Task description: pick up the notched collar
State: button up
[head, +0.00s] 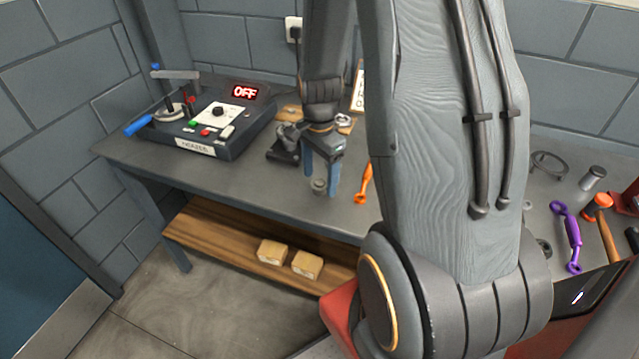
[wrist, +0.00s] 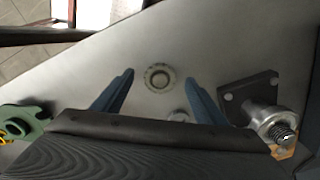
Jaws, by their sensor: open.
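A small grey ring-shaped part, which looks like the notched collar (wrist: 160,77), lies on the grey table in the wrist view. Its rim looks toothed, though the detail is small. In the head view the collar (head: 320,187) shows near the table's front edge, just below my fingers. My gripper (head: 321,175) points down over it. In the wrist view my gripper (wrist: 159,76) is open, with one blue finger on each side of the collar and a gap to both. A second small round metal part (wrist: 178,115) sits nearer the palm, partly hidden.
A dark plate with a threaded metal post (wrist: 276,127) stands close right of my fingers in the wrist view. A green part (wrist: 22,122) is at left. The head view shows a control box (head: 215,118) reading OFF and an orange tool (head: 364,184) beside my gripper.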

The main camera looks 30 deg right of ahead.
dwell(0.3)
jog(key=c, duration=1.1)
jog(key=shift+r, duration=0.1)
